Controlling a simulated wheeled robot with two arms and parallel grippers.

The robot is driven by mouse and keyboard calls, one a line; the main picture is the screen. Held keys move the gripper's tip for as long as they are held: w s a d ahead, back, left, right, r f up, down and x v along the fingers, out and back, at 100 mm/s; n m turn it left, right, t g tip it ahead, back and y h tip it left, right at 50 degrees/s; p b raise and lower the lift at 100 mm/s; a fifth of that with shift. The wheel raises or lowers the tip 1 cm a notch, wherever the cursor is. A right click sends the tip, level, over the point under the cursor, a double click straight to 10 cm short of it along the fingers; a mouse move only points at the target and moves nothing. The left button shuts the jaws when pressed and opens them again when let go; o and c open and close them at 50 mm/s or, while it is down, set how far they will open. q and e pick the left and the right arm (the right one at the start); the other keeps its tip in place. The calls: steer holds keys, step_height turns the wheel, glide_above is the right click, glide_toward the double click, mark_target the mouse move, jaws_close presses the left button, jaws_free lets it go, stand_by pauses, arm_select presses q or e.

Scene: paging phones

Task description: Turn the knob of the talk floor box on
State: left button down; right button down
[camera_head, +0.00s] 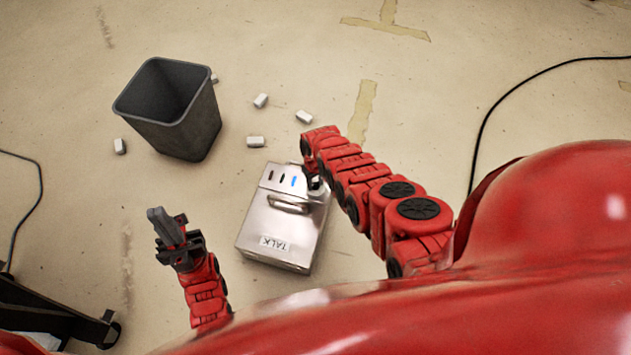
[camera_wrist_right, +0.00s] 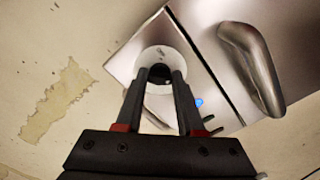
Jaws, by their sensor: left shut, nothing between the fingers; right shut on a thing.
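The talk floor box (camera_head: 278,240) is a silver metal box on the floor, with a TALK label, a handle (camera_head: 288,203) and slots on top, one of them lit blue. In the right wrist view the box (camera_wrist_right: 205,55) fills the upper right, its handle (camera_wrist_right: 252,68) beside my fingers. The knob (camera_wrist_right: 158,78) is a dark piece on a round white plate at the box's corner. My right gripper (camera_wrist_right: 160,80) is shut on the knob; in the head view my right arm partly hides it. My left gripper (camera_head: 160,222) is shut and empty, left of the box.
A dark grey bin (camera_head: 190,130) stands open behind and left of the box. Several small white blocks (camera_head: 255,141) lie around it. Black cables (camera_head: 490,115) run along the right and left floor. A black wheeled stand (camera_head: 60,318) is at lower left.

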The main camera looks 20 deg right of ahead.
steer(key=shift+w, duration=0.1)
stand_by(0.4)
steer(key=c, duration=0.5)
jaws_free()
steer(key=shift+r, duration=0.1)
step_height(320, 180, up, 6)
steer(key=p, duration=0.5)
steer(key=shift+r+p, duration=0.2)
steer(key=shift+p, duration=0.15)
step_height(320, 180, up, 11)
steer(key=p, duration=0.3)
steer(key=shift+f, duration=0.1)
